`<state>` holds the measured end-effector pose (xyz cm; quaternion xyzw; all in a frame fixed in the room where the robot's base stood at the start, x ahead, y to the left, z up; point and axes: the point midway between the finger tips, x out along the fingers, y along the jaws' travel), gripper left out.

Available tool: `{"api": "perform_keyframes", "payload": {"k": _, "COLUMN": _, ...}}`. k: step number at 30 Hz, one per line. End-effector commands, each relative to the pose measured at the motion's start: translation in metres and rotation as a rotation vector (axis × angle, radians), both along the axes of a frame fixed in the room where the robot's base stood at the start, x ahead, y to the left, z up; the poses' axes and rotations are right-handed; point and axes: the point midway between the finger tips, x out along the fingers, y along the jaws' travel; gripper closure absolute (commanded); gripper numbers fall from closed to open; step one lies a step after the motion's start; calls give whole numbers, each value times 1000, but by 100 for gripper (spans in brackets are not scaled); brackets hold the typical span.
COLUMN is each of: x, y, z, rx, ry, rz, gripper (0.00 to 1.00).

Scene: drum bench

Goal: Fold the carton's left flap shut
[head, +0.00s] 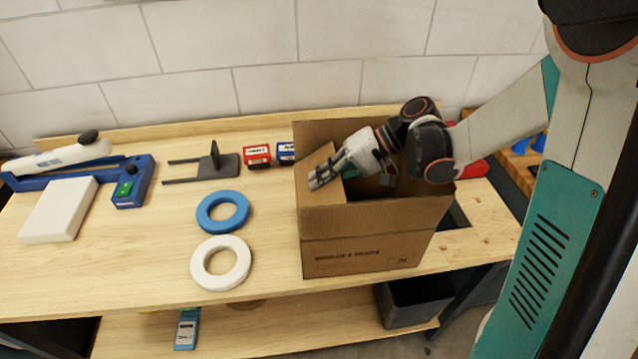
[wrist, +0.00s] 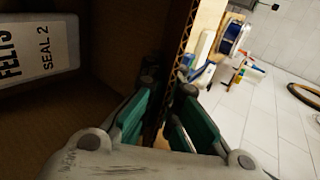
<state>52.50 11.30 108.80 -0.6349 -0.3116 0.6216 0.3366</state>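The brown cardboard carton (head: 365,254) stands on the bench, its top open at least on the right. Its left flap (head: 316,163) slants inward over the left part of the opening. My gripper (head: 323,179) is at this flap's free edge. In the wrist view, the corrugated cardboard edge (wrist: 185,35) runs down between the two fingertips of my gripper (wrist: 169,85). The fingers look closed on it, with hardly any gap. A white box lettered FELTS SEAL 2 (wrist: 38,62) shows inside the carton. My arm hides part of the opening and the carton's right side.
A blue ring (head: 207,218) and a white ring (head: 201,270) lie left of the carton. A red box (head: 257,155) and a dark blue box (head: 286,152) stand behind them. A heat sealer (head: 134,190) and a white block (head: 58,210) are at the far left.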

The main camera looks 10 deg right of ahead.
Motion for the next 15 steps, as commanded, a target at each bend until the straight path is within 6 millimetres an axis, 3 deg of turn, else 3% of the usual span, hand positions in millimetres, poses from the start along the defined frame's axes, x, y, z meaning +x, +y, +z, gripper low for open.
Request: {"api": "perform_keyframes", "payload": {"k": 15, "x": 0, "y": -1, "z": -2, "rx": 31, "ry": -1, "rz": 0, "gripper": 100}}
